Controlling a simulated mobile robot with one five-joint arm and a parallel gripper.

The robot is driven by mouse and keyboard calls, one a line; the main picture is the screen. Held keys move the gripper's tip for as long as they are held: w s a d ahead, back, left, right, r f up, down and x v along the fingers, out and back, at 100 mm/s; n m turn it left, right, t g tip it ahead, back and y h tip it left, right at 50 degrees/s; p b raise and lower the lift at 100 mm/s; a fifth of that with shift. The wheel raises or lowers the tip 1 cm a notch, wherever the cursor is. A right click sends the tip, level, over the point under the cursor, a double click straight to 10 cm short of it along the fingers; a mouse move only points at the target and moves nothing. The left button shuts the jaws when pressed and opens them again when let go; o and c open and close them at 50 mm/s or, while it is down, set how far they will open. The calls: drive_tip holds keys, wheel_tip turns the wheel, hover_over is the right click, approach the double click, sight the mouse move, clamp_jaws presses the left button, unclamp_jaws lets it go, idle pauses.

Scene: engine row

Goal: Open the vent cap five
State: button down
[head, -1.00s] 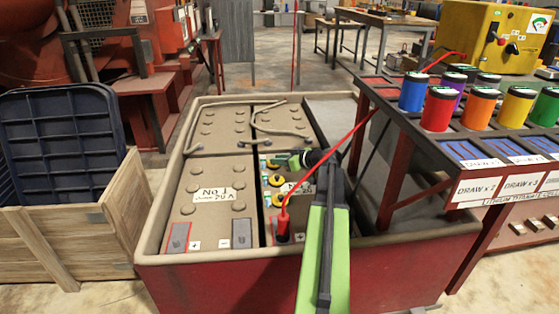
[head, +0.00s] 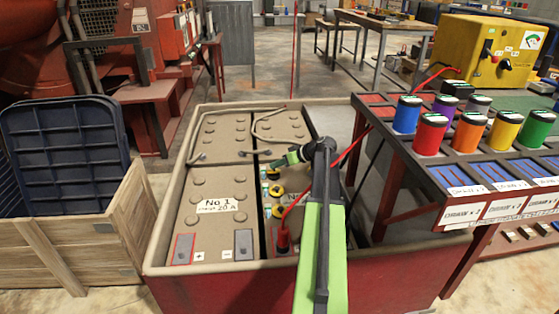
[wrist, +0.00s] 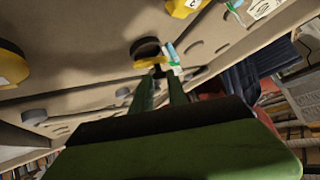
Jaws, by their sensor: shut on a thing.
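My gripper (head: 272,164) reaches over the battery from the right, at the far end of a row of yellow-and-black vent caps. In the wrist view its fingers (wrist: 160,72) are close together on a dark round vent cap (wrist: 146,48) with a yellow edge. The fingertips hide part of this cap, and I cannot read its number or tell whether it is raised. Nearer yellow vent caps (head: 277,189) sit in the row, with small coloured tags beside them. Another yellow cap (wrist: 184,8) shows in the wrist view.
The battery stands in a red tub with a beige rim (head: 172,195). A red cable (head: 345,155) crosses near my arm to a battery terminal. A wooden crate (head: 125,215) stands at left. A rack with coloured canisters (head: 429,135) stands close at right.

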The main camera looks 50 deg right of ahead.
drive_tip(key=g+p, duration=0.1)
drive_tip(key=w+d+r+m+g+y+p, duration=0.1)
drive_tip(key=shift+w+d+r+p, duration=0.15)
drive_tip(key=shift+w+d+p, duration=0.1)
drive_tip(key=shift+d+p, duration=0.1)
drive_tip(key=shift+w+d+m+g+y+p, duration=0.2)
drive_tip(key=shift+w+m+g+y+p, duration=0.15)
drive_tip(key=shift+m+g+y+p, duration=0.35)
drive_tip(key=c, duration=1.3)
unclamp_jaws()
drive_tip(key=shift+c, duration=0.2)
